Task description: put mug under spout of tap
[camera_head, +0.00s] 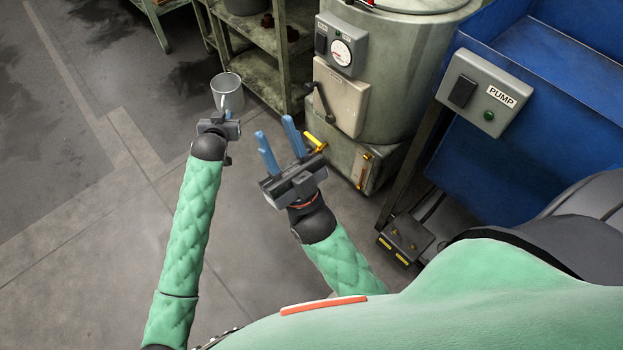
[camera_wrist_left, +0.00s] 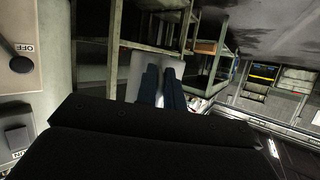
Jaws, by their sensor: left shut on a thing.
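The grey metal mug (camera_head: 229,93) is upright at the upper left of the head view, beside the shelf rack. My left gripper (camera_head: 223,116) is shut on it; the fingers are mostly hidden there. In the left wrist view a pale grey surface, likely the mug (camera_wrist_left: 142,70), lies behind the dark fingers of my left gripper (camera_wrist_left: 160,70). The yellow tap (camera_head: 314,141) sticks out low on the tank, to the right of and lower in the picture than the mug. Its spout opening cannot be made out. My right gripper (camera_head: 273,125) has its blue fingers apart, empty, just left of the tap.
The steel tank (camera_head: 405,80) carries a gauge box (camera_head: 341,45) and a lever switch box (camera_head: 340,97). A metal shelf rack (camera_head: 262,65) stands left of the tank. A blue machine with a pump box (camera_head: 485,92) is at the right. The floor at left is clear.

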